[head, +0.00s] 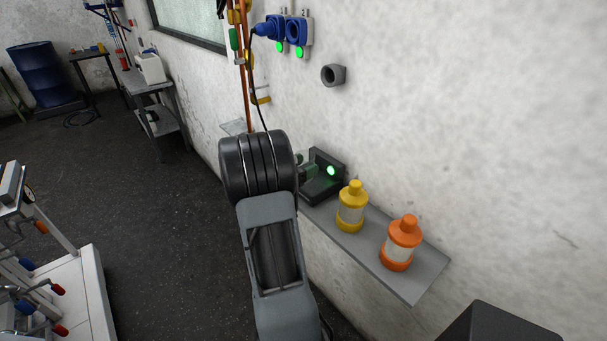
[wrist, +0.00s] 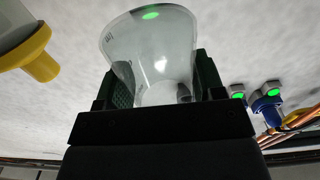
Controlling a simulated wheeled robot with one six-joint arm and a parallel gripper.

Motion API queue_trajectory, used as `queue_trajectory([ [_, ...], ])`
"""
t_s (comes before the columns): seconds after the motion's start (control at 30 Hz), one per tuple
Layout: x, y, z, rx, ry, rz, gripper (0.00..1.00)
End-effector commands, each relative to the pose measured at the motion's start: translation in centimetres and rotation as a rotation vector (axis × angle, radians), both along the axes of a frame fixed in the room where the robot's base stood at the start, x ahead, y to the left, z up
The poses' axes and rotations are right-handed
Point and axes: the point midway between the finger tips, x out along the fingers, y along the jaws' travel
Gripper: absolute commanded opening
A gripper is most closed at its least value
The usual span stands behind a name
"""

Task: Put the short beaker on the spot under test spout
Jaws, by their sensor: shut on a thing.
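A clear beaker (wrist: 150,55) fills the middle of the wrist view, with its wide end toward the top of the picture. My gripper (wrist: 158,82) is shut on it, with one dark green finger on each side. A green glint shows on the beaker near the top. In the head view my own arm hides most of the gripper (head: 306,167); a bit of it shows beside a dark stand with a green light (head: 332,172) on the wall shelf. I cannot tell there whether the beaker touches the stand. A grey round fitting (head: 335,74) sticks out of the wall above; I cannot tell if it is the test spout.
A yellow bottle (head: 351,208) and an orange bottle (head: 402,243) stand on the grey shelf (head: 407,285), right of the stand. Blue sockets (head: 285,29) and copper pipes (head: 243,75) are on the wall. The dark floor (head: 140,220) at left is open.

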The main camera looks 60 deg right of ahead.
Motion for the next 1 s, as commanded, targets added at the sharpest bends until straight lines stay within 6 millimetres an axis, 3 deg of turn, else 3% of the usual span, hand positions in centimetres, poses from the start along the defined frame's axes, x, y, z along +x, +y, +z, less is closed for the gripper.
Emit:
queue_trajectory([
  [0.17,0.4,-0.4,-0.7,0.001,0.002,-0.001,0.4],
  [0.47,0.6,-0.7,-3.9,0.0,0.001,0.0,0.4],
  [1.0,0.6,-0.6,-4.8,0.0,0.0,0.0,0.4],
])
